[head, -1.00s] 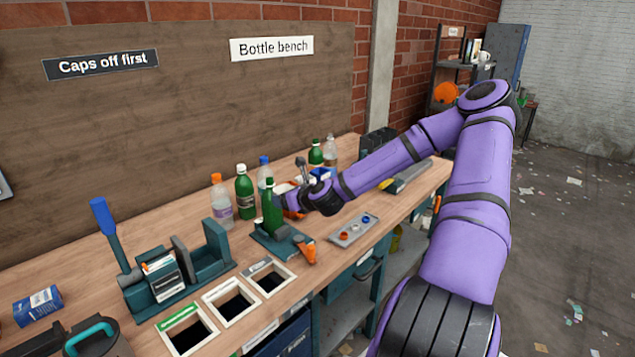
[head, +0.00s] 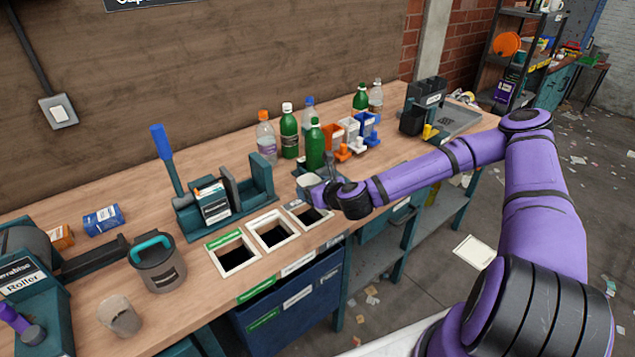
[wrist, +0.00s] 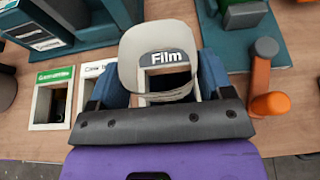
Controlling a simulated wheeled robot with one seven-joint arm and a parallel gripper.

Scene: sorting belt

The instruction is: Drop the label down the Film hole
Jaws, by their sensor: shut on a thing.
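My gripper (wrist: 158,88) is shut on the label (wrist: 132,62), a pale, rounded, sleeve-like piece between its blue fingers. In the head view the label (head: 307,180) shows as a whitish patch at my gripper (head: 320,192). The Film hole (head: 309,215) is the rightmost of three framed square holes in the bench, just below and in front of my gripper. In the wrist view, the dark "Film" plate (wrist: 167,57) and part of the dark opening show through or behind the label. The label looks above the hole; its exact height cannot be told.
The middle hole (head: 272,235) and the green-labelled hole (head: 233,255) lie to the left. A green bottle (head: 315,150) stands just behind my gripper. An orange-knobbed handle (wrist: 266,80) is right of the gripper. More bottles stand behind.

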